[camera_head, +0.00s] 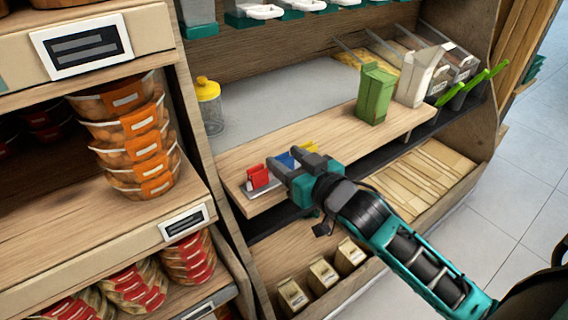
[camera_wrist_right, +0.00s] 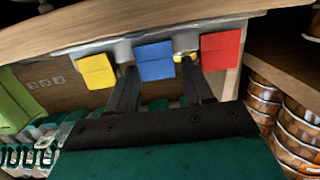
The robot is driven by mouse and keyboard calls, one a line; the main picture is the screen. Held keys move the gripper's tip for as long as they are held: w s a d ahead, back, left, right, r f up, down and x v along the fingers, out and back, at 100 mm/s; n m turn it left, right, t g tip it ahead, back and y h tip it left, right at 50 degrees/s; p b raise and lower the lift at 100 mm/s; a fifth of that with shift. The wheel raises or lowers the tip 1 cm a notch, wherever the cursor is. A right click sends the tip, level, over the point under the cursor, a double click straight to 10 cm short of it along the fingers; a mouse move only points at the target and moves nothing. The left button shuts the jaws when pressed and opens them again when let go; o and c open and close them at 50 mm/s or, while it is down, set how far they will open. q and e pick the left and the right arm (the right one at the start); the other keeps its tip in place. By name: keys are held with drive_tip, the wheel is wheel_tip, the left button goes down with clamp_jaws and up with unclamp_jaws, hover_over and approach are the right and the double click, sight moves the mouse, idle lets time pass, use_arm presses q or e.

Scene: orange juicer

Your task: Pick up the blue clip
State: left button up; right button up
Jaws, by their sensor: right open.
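The blue clip (camera_head: 285,160) is in the middle of a row on the front edge of the wooden shelf, partly hidden by my right gripper (camera_head: 288,165) in the head view. In the right wrist view the blue clip (camera_wrist_right: 155,61) shows between the two fingertips of my right gripper (camera_wrist_right: 158,70). The gripper is open; whether a finger touches the clip I cannot tell. The red clip (camera_head: 257,177) is to the left and the yellow clip (camera_head: 310,146) to the right in the head view. My left gripper is out of view.
The clips sit on a grey strip (camera_wrist_right: 125,48). A green carton (camera_head: 375,94) and a white carton (camera_head: 415,78) stand further right on the shelf. A jar with a yellow lid (camera_head: 209,105) stands behind. Stacked orange-labelled tubs (camera_head: 140,145) are on the left rack.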

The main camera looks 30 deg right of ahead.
sight(287, 159)
drive_tip(key=shift+b+x, duration=0.4)
drive_tip(key=shift+x, duration=1.4)
drive_tip(key=shift+d, duration=0.1)
drive_tip(key=c, duration=0.7)
